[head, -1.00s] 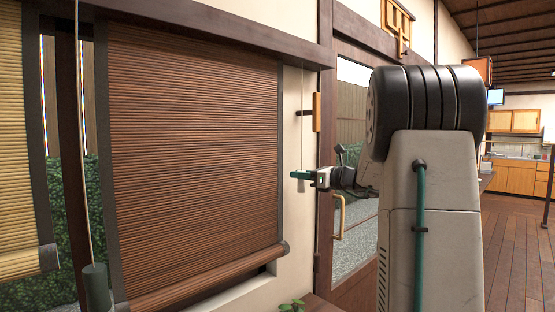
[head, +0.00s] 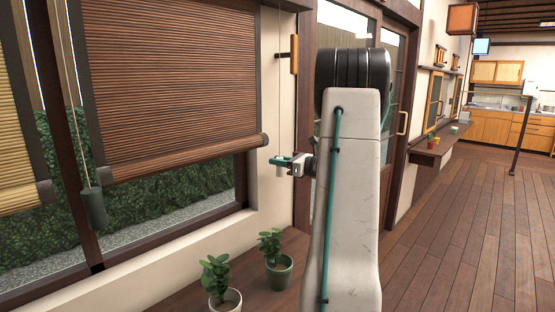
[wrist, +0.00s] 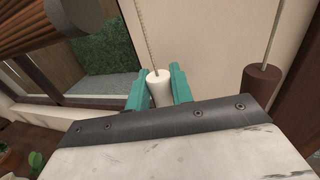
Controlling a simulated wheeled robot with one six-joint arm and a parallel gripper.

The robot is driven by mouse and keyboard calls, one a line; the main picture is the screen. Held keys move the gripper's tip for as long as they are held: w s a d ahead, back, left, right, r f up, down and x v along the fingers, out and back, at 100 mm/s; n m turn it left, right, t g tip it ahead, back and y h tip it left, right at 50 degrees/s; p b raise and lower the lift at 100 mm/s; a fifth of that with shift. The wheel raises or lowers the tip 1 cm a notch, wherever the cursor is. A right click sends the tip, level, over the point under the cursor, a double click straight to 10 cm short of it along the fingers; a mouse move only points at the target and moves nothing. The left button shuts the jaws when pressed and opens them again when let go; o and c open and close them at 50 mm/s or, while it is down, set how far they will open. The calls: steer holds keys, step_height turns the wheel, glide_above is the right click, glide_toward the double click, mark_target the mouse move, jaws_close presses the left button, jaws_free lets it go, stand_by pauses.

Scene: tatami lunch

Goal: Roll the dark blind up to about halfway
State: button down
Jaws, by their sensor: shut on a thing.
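The dark blind (head: 180,75) is brown and slatted. It hangs over the window, and its bottom roll (head: 185,157) sits well above the sill, with greenery showing below. My gripper (head: 283,163) is to the right of the blind, a little below the right end of the roll, in front of the pale wall. In the wrist view my gripper's teal fingers (wrist: 160,90) are shut on a white cylindrical pull (wrist: 159,87) at the end of a beaded cord (wrist: 147,40). The blind's top edge is out of the head view.
A brown pull (wrist: 262,82) hangs on another cord right of my gripper. A dark green pull (head: 94,208) hangs by a lighter blind (head: 15,130) at left. Potted plants (head: 278,268) (head: 225,296) stand on a ledge below. A door (head: 398,100) is behind my arm.

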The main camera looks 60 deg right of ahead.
steer(key=c, duration=1.3)
jaws_free()
steer(key=shift+o, duration=0.2)
steer(key=s, duration=0.7)
steer(key=shift+s+d, duration=0.4)
steer(key=shift+d, duration=0.05)
